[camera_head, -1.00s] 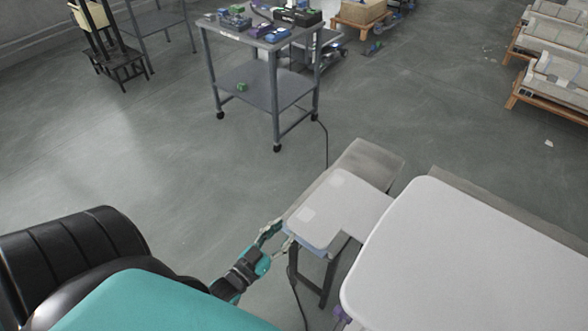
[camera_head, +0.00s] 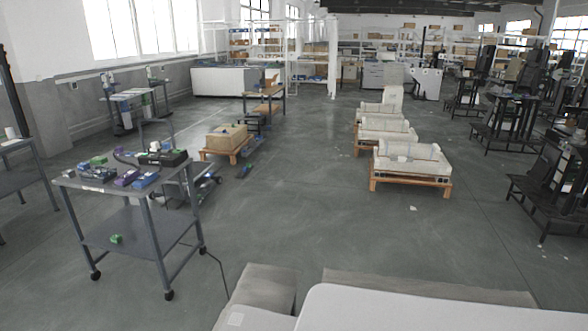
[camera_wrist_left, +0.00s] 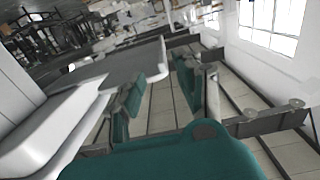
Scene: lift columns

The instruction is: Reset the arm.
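My left gripper (camera_wrist_left: 157,88) shows in the left wrist view as two teal finger parts with a clear gap between them, above a large teal part of my own. It looks open, and nothing shows between the fingers. A pale grey panel edge lies close on the left of that view. In the head view neither gripper nor arm shows. My right gripper is in no view.
In the head view a pale rounded surface (camera_head: 400,312) fills the bottom right, beside a grey block (camera_head: 268,284). A wheeled grey cart (camera_head: 150,232) with small parts stands left. Pallets with white loads (camera_head: 410,160) stand beyond; the middle floor is clear.

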